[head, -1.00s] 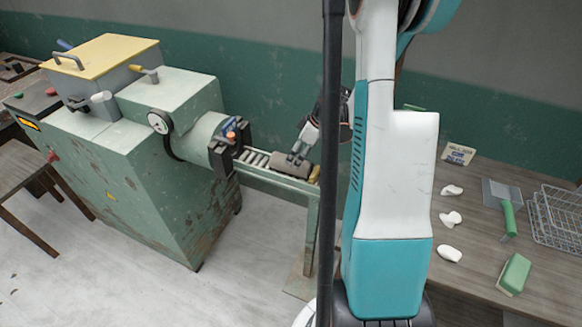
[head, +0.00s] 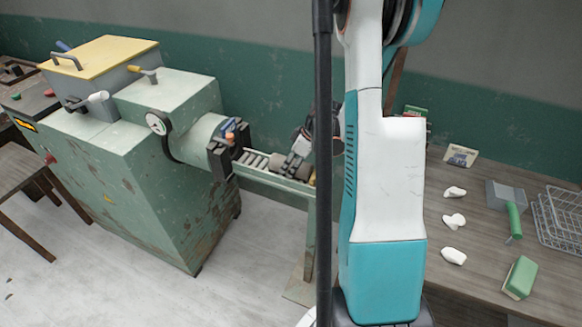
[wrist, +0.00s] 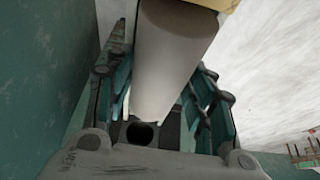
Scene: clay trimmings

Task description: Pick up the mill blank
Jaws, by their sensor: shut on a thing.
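The mill blank, which I take to be the grey-brown cylinder (head: 277,165), lies at the roller track (head: 262,178) that runs out from the green machine. In the wrist view the cylinder (wrist: 170,75) fills the space between my fingers, pale along its side with a darker brown end. My gripper (head: 293,166) reaches down onto it from above and is shut on it; it also shows in the wrist view (wrist: 165,95). I cannot tell whether the cylinder touches the rollers. The black pole and my arm hide part of the track's right end.
The green machine (head: 130,165) with a dark outlet stands left of the track. On the right, a wooden table (head: 480,275) holds white clay scraps (head: 453,221), a green-handled scraper (head: 513,220), a green block (head: 520,277) and a wire basket (head: 562,222). Floor in front is clear.

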